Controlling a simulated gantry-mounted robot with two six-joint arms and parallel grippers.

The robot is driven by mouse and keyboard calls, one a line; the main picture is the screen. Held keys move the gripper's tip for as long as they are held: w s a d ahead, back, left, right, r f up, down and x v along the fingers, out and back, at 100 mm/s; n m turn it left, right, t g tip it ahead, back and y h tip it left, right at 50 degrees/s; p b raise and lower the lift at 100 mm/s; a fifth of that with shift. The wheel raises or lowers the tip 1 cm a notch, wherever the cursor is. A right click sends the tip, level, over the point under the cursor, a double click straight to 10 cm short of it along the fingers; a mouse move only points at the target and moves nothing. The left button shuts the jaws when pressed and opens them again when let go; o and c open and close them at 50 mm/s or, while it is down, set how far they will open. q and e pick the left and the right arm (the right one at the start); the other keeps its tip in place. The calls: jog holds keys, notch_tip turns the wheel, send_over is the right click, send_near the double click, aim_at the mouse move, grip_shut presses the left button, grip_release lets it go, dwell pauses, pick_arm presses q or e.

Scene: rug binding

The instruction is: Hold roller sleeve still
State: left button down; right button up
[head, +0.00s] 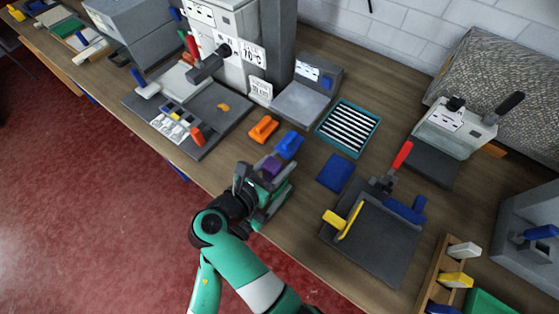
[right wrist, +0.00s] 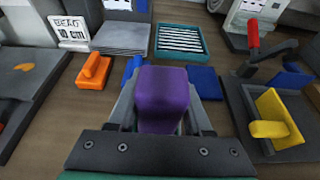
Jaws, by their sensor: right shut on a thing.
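My right gripper (head: 265,176) is shut on a purple block-like piece with rounded edges (right wrist: 163,95), above the front part of the bench. The piece also shows in the head view (head: 271,166), between the fingers. The fingers press on its left and right sides in the right wrist view. I cannot tell whether this piece is the roller sleeve; no other thing in view is plainly a sleeve. A blue handled tool (head: 289,144) is just beyond the gripper, partly hidden behind the purple piece in the right wrist view. My left gripper is not in view.
An orange handled tool (head: 263,129) lies left of the blue one. A teal tray with white strips (head: 376,127) and a blue pad (head: 336,173) lie beyond. A dark plate fixture with a red lever (head: 373,241) stands to the right. Bare wood lies between gripper and fixture.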

grip_shut()
jog(key=shift+r, duration=0.15)
notch_tip(320, 180, up, 8)
jog(key=shift+r, duration=0.15)
dwell(1.0)
dwell(0.4)
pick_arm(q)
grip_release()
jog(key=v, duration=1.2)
